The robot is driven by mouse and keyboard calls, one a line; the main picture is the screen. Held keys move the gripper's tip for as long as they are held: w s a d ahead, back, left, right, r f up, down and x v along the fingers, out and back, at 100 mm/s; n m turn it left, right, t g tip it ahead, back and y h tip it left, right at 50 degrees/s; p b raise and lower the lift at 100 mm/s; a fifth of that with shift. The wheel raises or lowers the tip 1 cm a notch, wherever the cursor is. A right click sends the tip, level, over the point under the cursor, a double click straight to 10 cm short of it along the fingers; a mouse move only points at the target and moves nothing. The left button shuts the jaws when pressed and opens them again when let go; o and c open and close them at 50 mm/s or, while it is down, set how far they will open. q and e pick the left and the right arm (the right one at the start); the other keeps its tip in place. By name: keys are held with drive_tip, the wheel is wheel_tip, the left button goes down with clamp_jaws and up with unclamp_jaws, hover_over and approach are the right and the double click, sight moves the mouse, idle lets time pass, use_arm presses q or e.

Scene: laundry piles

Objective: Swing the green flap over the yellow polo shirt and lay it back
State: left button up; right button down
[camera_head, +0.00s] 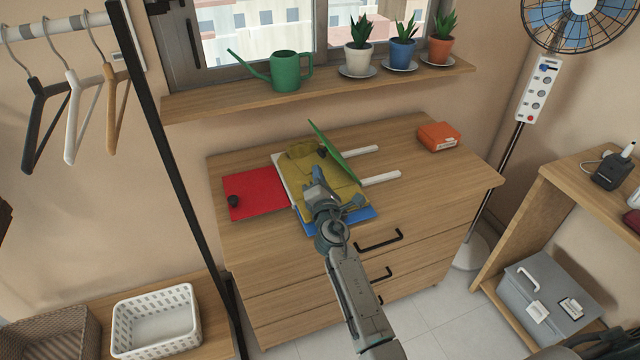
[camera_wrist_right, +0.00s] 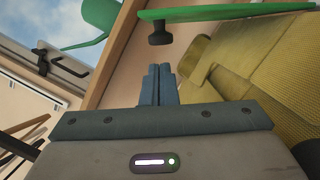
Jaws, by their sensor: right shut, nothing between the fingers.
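The green flap (camera_head: 337,152) is raised on a slant at the right side of the folding board, partly over the yellow polo shirt (camera_head: 330,178). In the right wrist view the green flap (camera_wrist_right: 230,10) shows nearly edge-on, with a black knob (camera_wrist_right: 160,33) on its face. The shirt lies on the board, with folds visible in the right wrist view (camera_wrist_right: 250,70). My right gripper (camera_head: 314,178) is above the shirt; its fingers (camera_wrist_right: 158,82) are shut and empty, apart from the knob. It hides part of the shirt. My left gripper is out of view.
The red flap (camera_head: 255,193) lies flat at left, with a black knob. A blue flap (camera_head: 358,215) shows at the front. White rails (camera_head: 381,179) extend right on the wooden dresser (camera_head: 440,190). An orange box (camera_head: 438,136) stands at the back right. A windowsill with a watering can (camera_head: 286,72) is behind.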

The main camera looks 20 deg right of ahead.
drive_tip(key=x, duration=0.3)
drive_tip(key=shift+w, duration=0.3)
drive_tip(key=shift+w+d, duration=0.1)
drive_tip(key=shift+w, duration=0.15)
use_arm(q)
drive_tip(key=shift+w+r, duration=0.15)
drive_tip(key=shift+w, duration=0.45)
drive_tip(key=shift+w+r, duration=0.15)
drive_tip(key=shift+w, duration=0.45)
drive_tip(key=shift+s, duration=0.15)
